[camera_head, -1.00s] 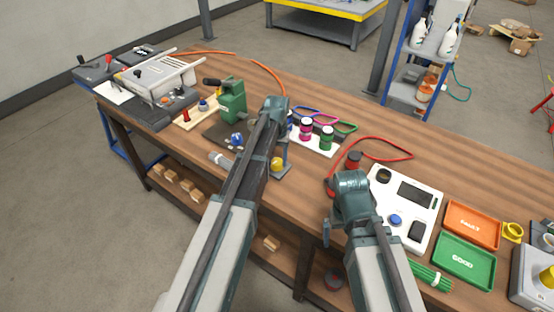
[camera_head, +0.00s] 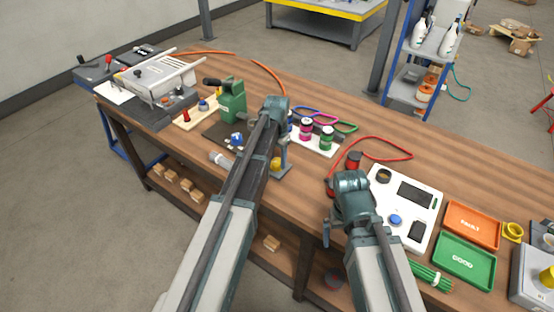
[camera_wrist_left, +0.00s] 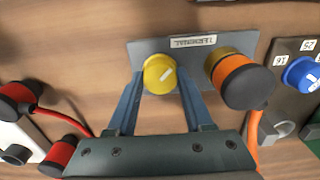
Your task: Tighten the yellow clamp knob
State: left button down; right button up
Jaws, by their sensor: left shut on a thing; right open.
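The yellow clamp knob (camera_wrist_left: 160,74) is round, with a short white mark slanting across its top. It stands on a grey plate labelled TERMINAL (camera_wrist_left: 205,48). In the left wrist view the two blue fingers of my left gripper (camera_wrist_left: 160,82) are shut on the knob, one on each side. In the head view only a part of the yellow knob (camera_head: 276,163) shows beside my left arm, which hides most of the grip. My right gripper (camera_head: 352,186) is open near the white panel, its fingers mostly hidden by its wrist.
A black-and-orange connector (camera_wrist_left: 243,82) stands close to the knob on the same plate. Red-and-black plugs (camera_wrist_left: 60,153) lie at the left. The white panel (camera_head: 431,190), an orange tray (camera_head: 472,227) and a green tray (camera_head: 464,261) are on the bench's right.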

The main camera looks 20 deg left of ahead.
aim_at(277, 161)
dwell(0.3)
pick_arm(q)
jog(key=shift+c, duration=1.4)
grip_release()
jog(key=shift+r, duration=0.15)
notch_tip(277, 161, up, 14)
jog(key=p, duration=1.4)
jog(key=shift+f, duration=0.2)
jog(key=shift+f+b, duration=0.25)
jog(key=shift+b, duration=0.05)
notch_tip(277, 161, down, 13)
jog(key=b, duration=1.3)
jog(key=shift+r, duration=0.1)
